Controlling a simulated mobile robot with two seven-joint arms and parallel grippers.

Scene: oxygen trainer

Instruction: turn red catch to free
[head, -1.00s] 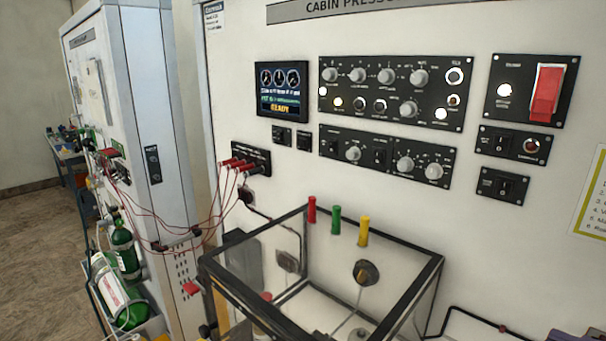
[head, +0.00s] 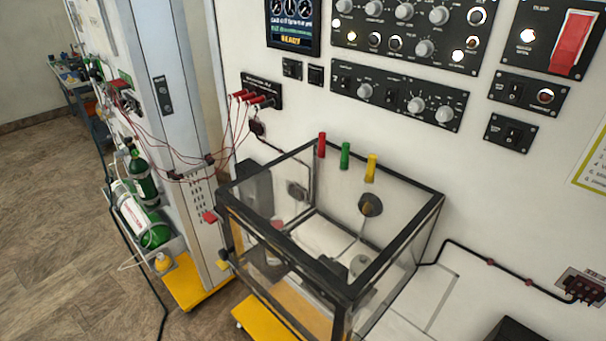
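A red upright cylinder (head: 322,145) stands at the back rim of the clear box, beside a green cylinder (head: 345,155) and a yellow one (head: 371,168). A small red piece (head: 209,217) also shows left of the box, by the white cabinet's edge. I cannot tell for sure which red part is the catch, or its setting. The clear box (head: 436,204) has a black frame and an open-looking top. Neither of my grippers is in view.
Black control panels (head: 405,25) and a large red switch (head: 572,42) are on the wall above. Red leads run from a terminal block (head: 262,88) to the left cabinet. Bare floor (head: 50,220) lies at far left.

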